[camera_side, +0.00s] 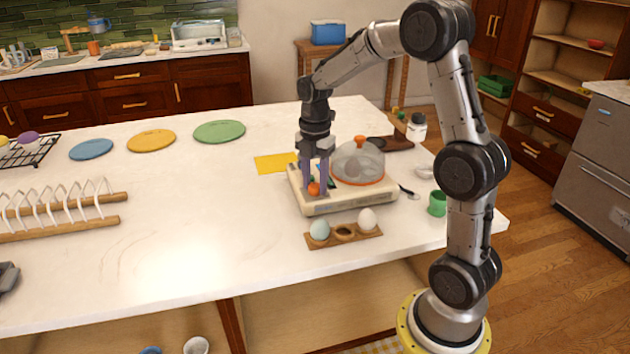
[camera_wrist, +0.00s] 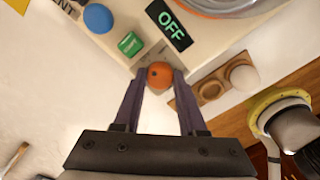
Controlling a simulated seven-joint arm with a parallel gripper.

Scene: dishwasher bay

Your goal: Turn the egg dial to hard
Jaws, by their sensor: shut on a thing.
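The egg cooker (camera_side: 340,203) is a cream base with a clear, orange-rimmed dome (camera_side: 358,162) on its right part. An orange dial (camera_side: 314,189) sits at the base's front left; it also shows in the wrist view (camera_wrist: 160,74). My gripper (camera_side: 316,186) points down and is shut on the dial, one finger on each side. In the wrist view my gripper (camera_wrist: 160,78) has its fingertips at the dial's sides. A green label (camera_wrist: 130,44), a blue round mark (camera_wrist: 98,18) and a black OFF sign (camera_wrist: 169,25) lie near the dial. The dial's setting cannot be read.
A wooden egg holder (camera_side: 343,236) with a pale blue egg (camera_side: 320,230) and a white egg (camera_side: 367,219) stands in front of the cooker. A green cup (camera_side: 437,204) is to the right. A yellow sheet (camera_side: 276,163) lies behind.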

